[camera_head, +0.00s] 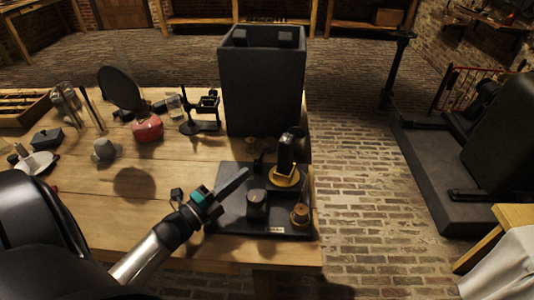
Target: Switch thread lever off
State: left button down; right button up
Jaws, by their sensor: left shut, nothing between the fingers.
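A black base plate (232,222) lies at the right front corner of the wooden table. On it stand a black upright part with a brass-coloured ring (285,177), a round dark knob (257,203) and a small brass-topped post (300,213). I cannot tell which of these parts is the thread lever. My left gripper (240,177) reaches in from the lower left over the left part of the plate. Its dark fingers are shut and empty, left of the knob. Whether they touch anything is unclear. My right gripper does not show.
A tall dark box (262,85) stands behind the plate. The table (180,166) is mostly bare in the middle. Brick floor lies to the right.

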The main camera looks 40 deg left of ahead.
aim_at(262, 155)
pick_arm(q)
jog(key=b+x, duration=0.1)
jog(key=x, duration=0.8)
jog(key=shift+w+d, duration=0.1)
jog(key=shift+w, duration=0.35)
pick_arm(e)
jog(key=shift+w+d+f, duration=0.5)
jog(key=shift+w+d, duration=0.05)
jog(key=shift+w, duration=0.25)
pick_arm(q)
jog(key=shift+w, duration=0.15)
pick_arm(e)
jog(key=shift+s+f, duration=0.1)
